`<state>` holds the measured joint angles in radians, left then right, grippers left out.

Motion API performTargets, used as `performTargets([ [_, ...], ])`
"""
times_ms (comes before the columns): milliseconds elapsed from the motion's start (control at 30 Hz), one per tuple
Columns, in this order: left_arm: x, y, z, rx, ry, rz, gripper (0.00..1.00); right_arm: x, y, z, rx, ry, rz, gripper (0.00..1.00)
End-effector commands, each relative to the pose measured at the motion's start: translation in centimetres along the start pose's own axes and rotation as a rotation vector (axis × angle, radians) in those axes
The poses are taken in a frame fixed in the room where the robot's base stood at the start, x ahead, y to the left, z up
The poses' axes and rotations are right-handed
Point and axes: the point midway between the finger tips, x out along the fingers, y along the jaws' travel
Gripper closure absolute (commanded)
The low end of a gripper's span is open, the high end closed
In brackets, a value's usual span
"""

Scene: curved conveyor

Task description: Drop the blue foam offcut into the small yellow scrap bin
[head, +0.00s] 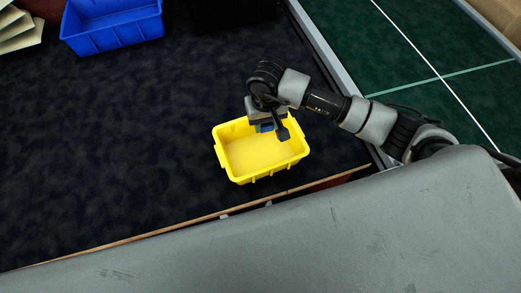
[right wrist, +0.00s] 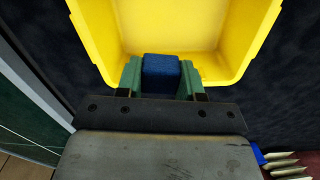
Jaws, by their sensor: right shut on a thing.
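The small yellow scrap bin (head: 236,171) stands on the dark surface in the middle of the head view. It is a rectangular open tub, and the part of its floor that shows is bare. My right gripper (head: 268,127) is over the bin's far edge. In the right wrist view its green fingers (right wrist: 160,78) are shut on the blue foam offcut (right wrist: 160,70), a small dark blue block. The offcut shows in front of the bin's opening in that view. Only a little of it shows in the head view. My left gripper is not in view.
A larger blue bin (head: 112,27) stands at the upper left, beside some cream-coloured stacked pieces (head: 17,31). A green surface with white lines (head: 440,75) lies to the right behind a pale rail. The dark surface left of the yellow bin is clear.

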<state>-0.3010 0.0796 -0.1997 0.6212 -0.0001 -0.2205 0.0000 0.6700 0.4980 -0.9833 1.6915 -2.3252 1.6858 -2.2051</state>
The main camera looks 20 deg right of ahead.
Motion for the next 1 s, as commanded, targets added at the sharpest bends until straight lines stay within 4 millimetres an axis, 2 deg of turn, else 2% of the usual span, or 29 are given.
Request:
performTargets([
  [67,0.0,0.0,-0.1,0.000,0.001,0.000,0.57,0.0,0.0,0.0,0.000,0.000,0.000,0.85],
  [100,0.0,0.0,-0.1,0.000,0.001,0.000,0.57,0.0,0.0,0.0,0.000,0.000,0.000,0.58],
  [267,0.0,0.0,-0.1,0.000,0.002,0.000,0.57,0.0,0.0,0.0,0.000,0.000,0.000,0.34],
  [533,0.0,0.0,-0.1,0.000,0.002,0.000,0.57,-0.1,0.0,0.0,0.000,0.000,0.000,0.33],
  [667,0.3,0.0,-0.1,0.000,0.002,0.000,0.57,-0.9,0.0,-0.1,0.000,0.002,-0.001,0.33],
  [1000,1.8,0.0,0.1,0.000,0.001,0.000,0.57,-7.3,0.0,-0.1,-0.001,0.004,-0.001,0.33],
])
